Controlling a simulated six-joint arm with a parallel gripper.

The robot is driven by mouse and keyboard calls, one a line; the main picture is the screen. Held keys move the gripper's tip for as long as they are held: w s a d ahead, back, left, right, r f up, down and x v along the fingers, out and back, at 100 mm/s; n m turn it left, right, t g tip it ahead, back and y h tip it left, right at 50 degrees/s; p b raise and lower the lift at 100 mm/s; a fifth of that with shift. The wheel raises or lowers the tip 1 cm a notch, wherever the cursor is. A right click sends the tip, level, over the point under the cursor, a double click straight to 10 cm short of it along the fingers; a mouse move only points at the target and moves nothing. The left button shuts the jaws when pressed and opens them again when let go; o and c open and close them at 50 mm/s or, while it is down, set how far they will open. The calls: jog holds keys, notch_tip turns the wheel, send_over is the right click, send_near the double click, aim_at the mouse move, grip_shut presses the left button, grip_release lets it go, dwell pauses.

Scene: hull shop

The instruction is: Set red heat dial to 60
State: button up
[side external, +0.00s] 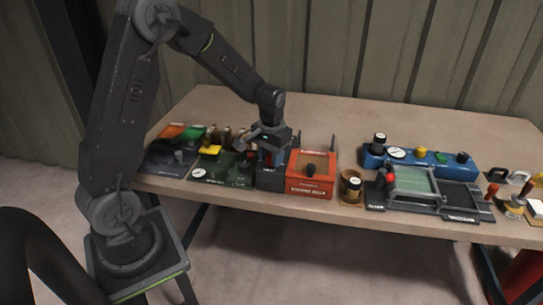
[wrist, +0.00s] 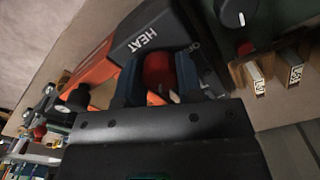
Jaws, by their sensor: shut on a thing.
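The red heat dial (wrist: 158,70) shows in the wrist view between the two blue fingers of my gripper (wrist: 160,82). The fingers are shut on it, one on each side. The dial sits on a dark grey box marked HEAT (wrist: 140,40). In the side view my gripper (side external: 270,158) points down onto the same dark box (side external: 268,182). The dial is hidden there behind the fingers. No scale or pointer reading can be made out in either view.
An orange box (side external: 310,187) with a black knob stands just right of the dark box. A dark green panel (side external: 225,172) with a white gauge stands close on its left. A blue panel (side external: 420,163) lies further right. The back of the table (side external: 350,112) is clear.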

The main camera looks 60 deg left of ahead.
jog(key=m, duration=0.4)
jog(key=shift+m, duration=2.3)
jog(key=o, duration=0.9)
notch_tip(320, 180, up, 14)
jog(key=shift+f, duration=0.1)
jog(key=s+d+r+n+t, duration=0.1)
jog(key=s+d+t, duration=0.1)
jog(key=s+d, duration=0.2)
jog(key=s+d+r+n+t, duration=0.1)
jog(key=s+d, duration=0.3)
jog(key=s, duration=0.4)
jog(key=s+d+r+n+t, duration=0.2)
jog(key=s+d, duration=0.2)
jog(key=s, duration=0.3)
jog(key=shift+d+r+n+t, duration=0.1)
jog(key=shift+d+n+t, duration=0.2)
jog(key=shift+n, duration=0.1)
